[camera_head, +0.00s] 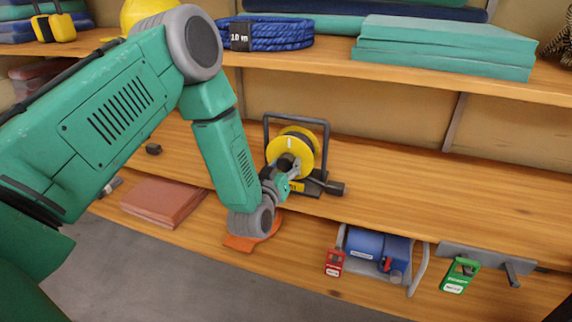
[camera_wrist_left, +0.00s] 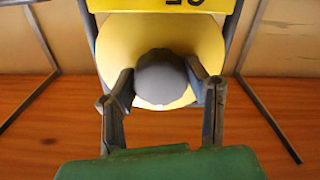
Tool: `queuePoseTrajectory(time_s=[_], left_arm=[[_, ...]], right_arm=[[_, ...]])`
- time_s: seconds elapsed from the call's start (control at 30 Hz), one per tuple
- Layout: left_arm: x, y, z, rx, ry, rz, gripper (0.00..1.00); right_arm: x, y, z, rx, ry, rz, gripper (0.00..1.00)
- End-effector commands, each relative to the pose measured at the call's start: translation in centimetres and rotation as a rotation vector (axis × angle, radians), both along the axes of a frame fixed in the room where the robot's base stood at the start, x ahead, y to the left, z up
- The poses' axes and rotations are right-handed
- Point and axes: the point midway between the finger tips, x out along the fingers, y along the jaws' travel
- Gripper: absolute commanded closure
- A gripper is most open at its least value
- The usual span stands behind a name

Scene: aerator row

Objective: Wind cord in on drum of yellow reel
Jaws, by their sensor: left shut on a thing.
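The yellow reel (camera_head: 287,148) stands upright on the wooden bench in a dark tube frame (camera_head: 295,118), with a yellow flange facing me. My left gripper (camera_head: 284,174) is at the front of this flange. In the left wrist view its two fingers are closed on the sides of a round grey knob (camera_wrist_left: 160,78) in front of the yellow flange (camera_wrist_left: 160,38). A dark edge shows behind the flange in the head view, but I cannot make out the cord clearly. My right gripper is not in view.
A blue motor-like unit (camera_head: 365,243), a red lock (camera_head: 334,262) and a green lock (camera_head: 459,275) are at the front right. A brown-red folded stack (camera_head: 165,201) lies left. A blue rope coil (camera_head: 280,32) and teal sheets (camera_head: 440,60) sit on the upper shelf.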

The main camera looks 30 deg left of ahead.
Motion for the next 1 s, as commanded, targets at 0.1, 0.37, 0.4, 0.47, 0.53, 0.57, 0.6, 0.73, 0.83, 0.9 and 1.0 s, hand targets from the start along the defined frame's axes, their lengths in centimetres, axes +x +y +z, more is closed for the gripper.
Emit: queuePoseTrajectory(time_s=[0.1,0.37,0.4,0.47,0.53,0.57,0.6,0.73,0.83,0.9,1.0], left_arm=[[-0.3,-0.1,-0.6,-0.001,0.017,-0.002,0.87],[-0.3,-0.1,-0.6,-0.002,0.017,-0.002,0.37],[-0.3,-0.1,-0.6,-0.002,0.015,-0.001,0.37],[-0.2,0.0,-0.4,-0.002,0.012,-0.002,0.37],[-0.2,0.0,-0.3,-0.001,0.009,-0.001,0.37],[-0.2,0.0,-0.3,-0.002,0.008,-0.001,0.37],[-0.2,0.0,-0.2,-0.002,0.007,-0.001,0.37],[-0.5,-0.1,-0.2,-0.001,0.006,0.0,0.37],[-1.4,-0.3,-0.2,-0.002,0.007,-0.002,0.37],[-2.6,-0.6,-0.2,-0.002,0.008,-0.001,0.37],[-4.7,-1.1,-0.3,-0.003,0.011,-0.002,0.37]], right_arm=[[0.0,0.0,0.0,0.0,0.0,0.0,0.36],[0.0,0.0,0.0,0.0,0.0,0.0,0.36],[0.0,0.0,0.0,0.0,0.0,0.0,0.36],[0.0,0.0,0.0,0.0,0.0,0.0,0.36],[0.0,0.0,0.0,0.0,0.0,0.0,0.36],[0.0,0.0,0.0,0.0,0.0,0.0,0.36],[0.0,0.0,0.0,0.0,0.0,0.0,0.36],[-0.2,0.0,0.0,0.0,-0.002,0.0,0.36],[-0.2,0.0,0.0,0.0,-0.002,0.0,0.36],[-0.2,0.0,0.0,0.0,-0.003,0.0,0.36],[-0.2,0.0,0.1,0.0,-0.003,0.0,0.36]])
